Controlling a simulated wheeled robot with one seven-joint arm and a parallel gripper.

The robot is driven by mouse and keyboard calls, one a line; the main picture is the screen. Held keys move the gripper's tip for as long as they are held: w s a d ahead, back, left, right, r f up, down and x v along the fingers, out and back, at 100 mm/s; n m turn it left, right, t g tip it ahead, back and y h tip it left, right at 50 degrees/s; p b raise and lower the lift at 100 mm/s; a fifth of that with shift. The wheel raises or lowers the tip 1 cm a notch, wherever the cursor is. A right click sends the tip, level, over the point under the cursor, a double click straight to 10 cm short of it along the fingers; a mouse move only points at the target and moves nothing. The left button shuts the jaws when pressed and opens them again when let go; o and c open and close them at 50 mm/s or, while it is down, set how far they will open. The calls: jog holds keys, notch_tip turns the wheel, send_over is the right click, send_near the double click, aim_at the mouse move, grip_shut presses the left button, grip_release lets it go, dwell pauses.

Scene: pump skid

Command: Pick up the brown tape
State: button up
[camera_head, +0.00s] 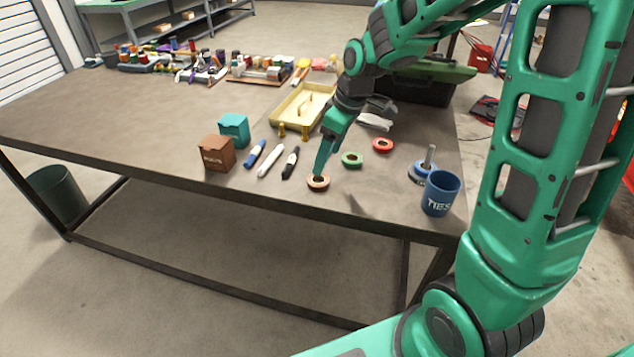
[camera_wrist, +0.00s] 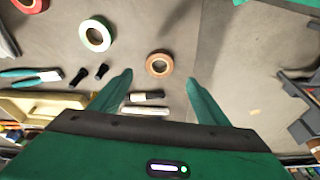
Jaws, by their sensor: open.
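The brown tape (camera_head: 318,187) is a small flat roll lying on the workbench near its front edge. In the wrist view the same brown tape (camera_wrist: 170,66) lies just beyond and between my two fingertips. My gripper (camera_head: 320,174) points down at the tape and hides part of its far side in the head view. In the wrist view my gripper (camera_wrist: 159,77) is open, with a finger on either side and nothing held between them. I cannot tell how high the fingertips are above the bench.
Green tape (camera_head: 351,164) and red tape (camera_head: 382,149) lie farther back right. A black marker (camera_head: 290,162), white marker (camera_head: 271,160) and blue marker (camera_head: 256,154) lie left. A blue cup (camera_head: 441,204) stands right, a yellow tray (camera_head: 284,112) behind. Bench (camera_head: 90,130) is clear at left.

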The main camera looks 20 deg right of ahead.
jog(key=shift+x, duration=4.25)
jog(key=c, duration=1)
